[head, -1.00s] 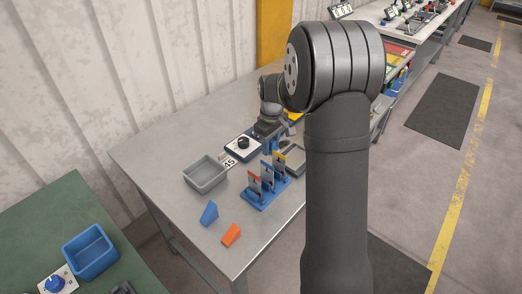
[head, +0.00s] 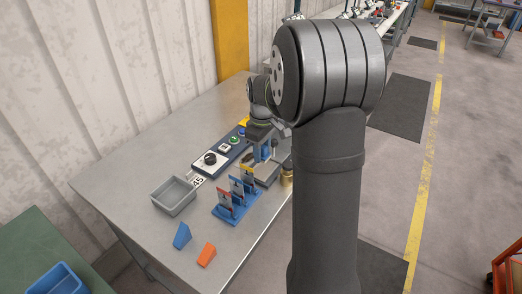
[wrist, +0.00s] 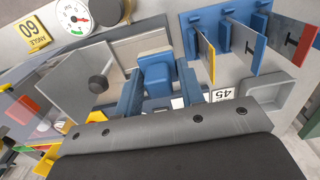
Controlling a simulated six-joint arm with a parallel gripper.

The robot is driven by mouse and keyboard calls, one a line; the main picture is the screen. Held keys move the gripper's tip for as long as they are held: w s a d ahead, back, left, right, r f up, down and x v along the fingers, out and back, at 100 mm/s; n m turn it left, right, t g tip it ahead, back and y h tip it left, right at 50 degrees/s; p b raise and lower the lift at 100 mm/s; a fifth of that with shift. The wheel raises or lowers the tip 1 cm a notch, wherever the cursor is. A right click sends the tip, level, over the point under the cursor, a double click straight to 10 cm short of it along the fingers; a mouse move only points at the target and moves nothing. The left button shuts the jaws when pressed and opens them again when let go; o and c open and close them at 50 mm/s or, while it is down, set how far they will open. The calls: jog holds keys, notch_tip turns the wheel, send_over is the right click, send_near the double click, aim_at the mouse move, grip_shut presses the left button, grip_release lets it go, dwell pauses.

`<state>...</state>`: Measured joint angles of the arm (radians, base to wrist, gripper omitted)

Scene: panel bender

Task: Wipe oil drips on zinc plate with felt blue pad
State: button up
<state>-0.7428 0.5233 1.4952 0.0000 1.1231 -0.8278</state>
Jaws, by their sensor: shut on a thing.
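My gripper (wrist: 160,92) is shut on a blue block-shaped pad (wrist: 156,74) with a pale felt-like layer along its far edge. In the head view my gripper (head: 262,150) is over the workbench, just beyond the blue stand, partly hidden by my arm. A flat grey plate (wrist: 125,48) lies around and behind the pad in the wrist view; it looks like the zinc plate. I cannot tell whether the pad touches it. No oil drips can be made out.
A blue stand (head: 238,208) with tagged uprights, a grey bin (head: 174,196), a blue wedge (head: 182,235) and an orange wedge (head: 207,254) are on the bench. A control panel (head: 222,152) lies behind.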

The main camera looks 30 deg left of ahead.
jog(key=w+a+f, duration=0.2)
jog(key=a+f, duration=0.1)
jog(key=a, duration=0.8)
jog(key=shift+s+f, duration=0.1)
jog(key=shift+f, duration=3.15)
jog(key=shift+w+f, duration=0.45)
jog(key=shift+f, duration=0.25)
jog(key=shift+c, duration=0.7)
jog(key=shift+w+f, duration=0.1)
jog(key=shift+w, duration=4.45)
jog(key=shift+s, duration=5.1)
notch_tip(320, 180, up, 8)
jog(key=shift+r, duration=0.2)
jog(key=shift+w, duration=0.15)
